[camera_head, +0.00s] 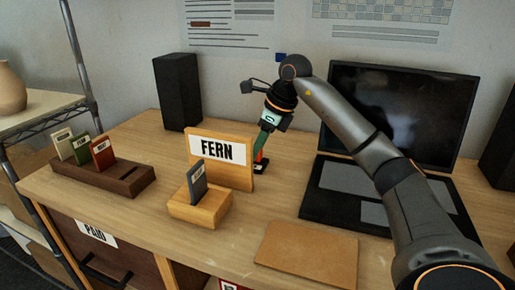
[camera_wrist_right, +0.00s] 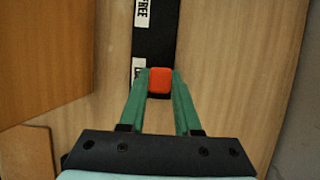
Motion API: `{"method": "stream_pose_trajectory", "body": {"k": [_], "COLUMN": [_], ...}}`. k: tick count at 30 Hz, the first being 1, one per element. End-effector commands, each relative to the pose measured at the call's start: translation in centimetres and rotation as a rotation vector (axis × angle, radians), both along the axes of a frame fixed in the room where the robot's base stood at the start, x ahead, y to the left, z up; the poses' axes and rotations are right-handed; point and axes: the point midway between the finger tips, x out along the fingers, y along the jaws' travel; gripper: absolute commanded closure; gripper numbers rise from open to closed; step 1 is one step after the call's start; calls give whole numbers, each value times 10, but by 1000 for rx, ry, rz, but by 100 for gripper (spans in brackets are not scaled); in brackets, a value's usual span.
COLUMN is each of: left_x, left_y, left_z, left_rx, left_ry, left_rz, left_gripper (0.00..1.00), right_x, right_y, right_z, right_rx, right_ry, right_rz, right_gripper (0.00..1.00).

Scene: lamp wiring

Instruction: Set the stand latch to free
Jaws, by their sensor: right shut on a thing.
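The stand latch is a black strip (camera_wrist_right: 155,42) with a red-orange knob (camera_wrist_right: 159,80) in the right wrist view. A white FREE label (camera_wrist_right: 142,12) lies near the far end of the strip. A second white label (camera_wrist_right: 138,68), partly hidden and starting with L, lies beside the knob. The knob is at this second label, away from FREE. My right gripper (camera_wrist_right: 160,88) is shut on the knob, one green finger on each side. In the head view my right gripper (camera_head: 262,148) reaches down behind the FERN sign (camera_head: 221,170), which partly hides the latch. My left gripper is out of view.
A wooden holder (camera_head: 210,213) with a grey card (camera_head: 197,186) stands before the sign. A dark rack (camera_head: 129,183) with several cards is at left. An open laptop (camera_head: 340,205) lies under my right arm. A speaker (camera_head: 178,92) stands behind.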

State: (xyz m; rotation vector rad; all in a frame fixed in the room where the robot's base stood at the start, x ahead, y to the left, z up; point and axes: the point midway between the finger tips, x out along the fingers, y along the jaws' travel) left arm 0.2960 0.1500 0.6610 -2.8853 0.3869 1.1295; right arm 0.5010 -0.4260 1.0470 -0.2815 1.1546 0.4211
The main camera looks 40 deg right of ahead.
Motion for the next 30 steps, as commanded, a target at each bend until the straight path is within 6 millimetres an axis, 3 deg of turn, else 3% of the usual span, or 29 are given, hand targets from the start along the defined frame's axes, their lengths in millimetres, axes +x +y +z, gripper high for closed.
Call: {"method": "stream_pose_trajectory", "body": {"k": [23, 30], "left_x": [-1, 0], "left_y": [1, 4], "left_z": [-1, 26], "left_rx": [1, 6], "left_ry": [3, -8], "left_rz": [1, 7], "left_gripper": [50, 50], "right_x": [0, 20], "right_y": [0, 11], "right_z": [0, 8], "right_rx": [0, 6], "right_ry": [0, 2], "right_rz": [0, 1], "right_gripper": [100, 100]}}
